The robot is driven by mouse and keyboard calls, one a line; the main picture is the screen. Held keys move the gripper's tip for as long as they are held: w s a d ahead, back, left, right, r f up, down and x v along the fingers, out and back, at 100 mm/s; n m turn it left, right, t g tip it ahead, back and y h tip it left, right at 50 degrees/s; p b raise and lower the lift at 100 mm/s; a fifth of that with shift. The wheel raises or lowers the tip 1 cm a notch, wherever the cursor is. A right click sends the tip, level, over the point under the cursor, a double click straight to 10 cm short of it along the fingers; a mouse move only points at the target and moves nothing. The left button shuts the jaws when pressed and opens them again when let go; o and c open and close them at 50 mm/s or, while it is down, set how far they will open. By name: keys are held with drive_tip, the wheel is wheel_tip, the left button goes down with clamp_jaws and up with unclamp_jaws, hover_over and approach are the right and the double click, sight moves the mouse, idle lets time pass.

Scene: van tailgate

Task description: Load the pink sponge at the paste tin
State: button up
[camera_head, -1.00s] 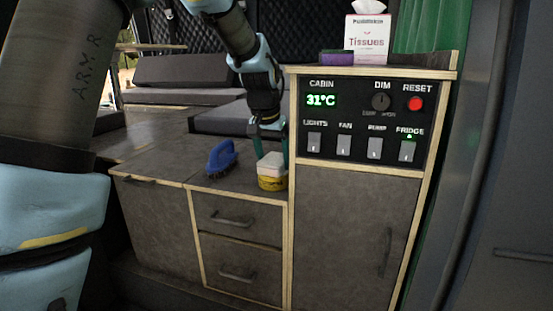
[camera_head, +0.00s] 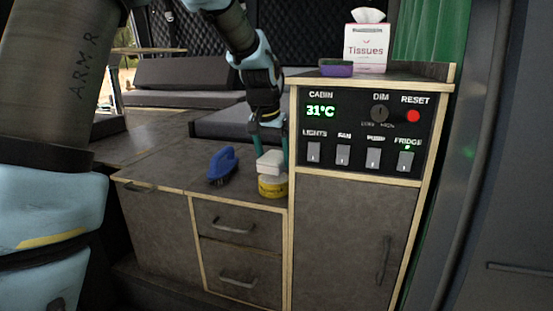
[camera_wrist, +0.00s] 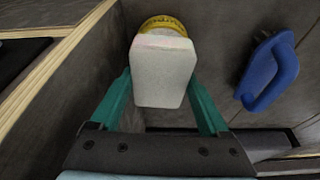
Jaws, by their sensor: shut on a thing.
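My gripper (camera_head: 270,149) points down over the counter, its teal fingers shut on the sponge (camera_head: 270,161). In the wrist view the sponge (camera_wrist: 163,75) is a pale block between the fingers (camera_wrist: 161,88), with a faint pink tinge along its far edge. The paste tin (camera_head: 272,188) is a round yellow tin standing on the counter, directly below the sponge in the head view. White shows between the sponge and the yellow wall.
A blue brush (camera_head: 223,165) lies on the counter left of the tin. The tall cabinet with the switch panel (camera_head: 362,130) rises close on the right. On its top are a purple and green sponge (camera_head: 337,70) and a tissue box (camera_head: 367,48). The counter (camera_head: 160,165) at left is clear.

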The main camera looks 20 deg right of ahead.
sight(275, 155)
drive_tip(key=shift+r+p, duration=1.3)
drive_tip(key=shift+r, duration=0.85)
drive_tip(key=shift+f, duration=0.1)
